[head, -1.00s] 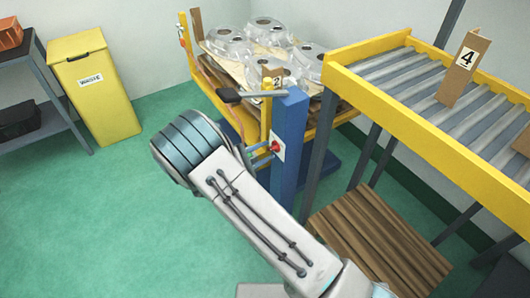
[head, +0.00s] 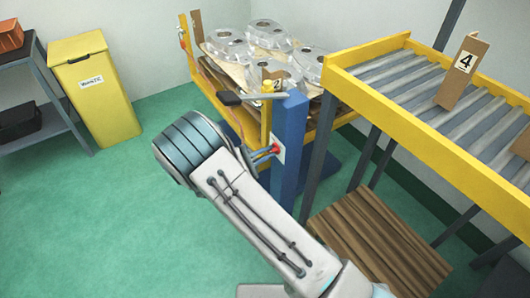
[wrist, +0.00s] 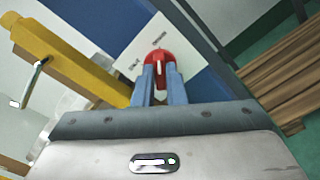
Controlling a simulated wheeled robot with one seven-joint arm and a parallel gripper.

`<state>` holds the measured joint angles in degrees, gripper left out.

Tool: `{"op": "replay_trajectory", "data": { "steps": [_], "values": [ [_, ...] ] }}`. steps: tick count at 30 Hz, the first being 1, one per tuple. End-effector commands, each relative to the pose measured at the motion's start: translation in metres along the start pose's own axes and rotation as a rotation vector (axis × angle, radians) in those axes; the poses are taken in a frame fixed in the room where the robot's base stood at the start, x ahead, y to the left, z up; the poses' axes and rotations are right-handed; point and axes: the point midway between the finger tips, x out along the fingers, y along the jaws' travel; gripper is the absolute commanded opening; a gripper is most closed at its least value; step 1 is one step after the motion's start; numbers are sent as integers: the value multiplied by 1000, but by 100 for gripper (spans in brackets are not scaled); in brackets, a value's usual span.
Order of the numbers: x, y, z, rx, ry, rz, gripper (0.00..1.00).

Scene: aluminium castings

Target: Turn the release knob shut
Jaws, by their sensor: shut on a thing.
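The release knob is red with a white pointer line and shows in the wrist view (wrist: 160,58), on a white plate (wrist: 185,45) with small lettering. In the head view the knob (head: 275,149) is a small red spot on the side of a blue post (head: 290,145). My gripper (wrist: 160,86) has its two blue-grey fingers on either side of the knob and is shut on it. The white line lies between the fingers. The fingers hide part of the knob's lower edge. In the head view my arm reaches from the lower right to the post.
A yellow-framed cart (head: 345,118) with shiny castings (head: 265,38) stands behind the post. A grey lever with a dark grip (head: 230,98) juts out by the post top. A roller conveyor (head: 420,90) is right, a wooden pallet (head: 375,245) below it. Green floor is open at left.

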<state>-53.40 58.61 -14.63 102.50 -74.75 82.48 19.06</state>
Motion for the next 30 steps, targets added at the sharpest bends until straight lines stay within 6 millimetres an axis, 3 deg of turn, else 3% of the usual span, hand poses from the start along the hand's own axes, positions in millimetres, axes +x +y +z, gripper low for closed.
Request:
{"op": "replay_trajectory", "data": {
  "steps": [30],
  "values": [
    [0,4,1,-904,0,1,0]
  ]
}}
